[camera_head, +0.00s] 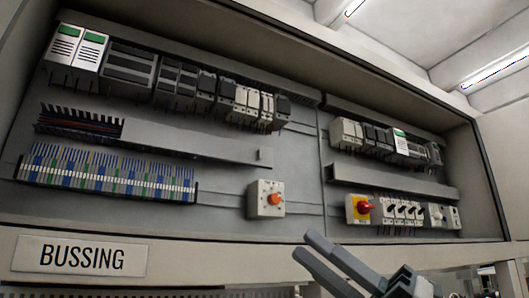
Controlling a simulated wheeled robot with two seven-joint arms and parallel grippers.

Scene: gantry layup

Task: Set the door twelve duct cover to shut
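A long grey duct cover (190,140) lies along the wiring duct in the left half of the open panel. It has a small upright tab (262,155) near its right end. At the left end the slotted duct (80,122) is uncovered, with dark and reddish wires showing inside. I see no label reading twelve. My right gripper (311,245) is at the bottom centre, in front of the panel's lower edge and below and right of the cover. Its fingers look apart and empty, touching nothing. My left gripper is out of view.
A terminal row (105,178) lies below the duct. A red-and-yellow switch (360,208) and a second duct (390,180) are on the right. A "BUSSING" plate (82,257) is below.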

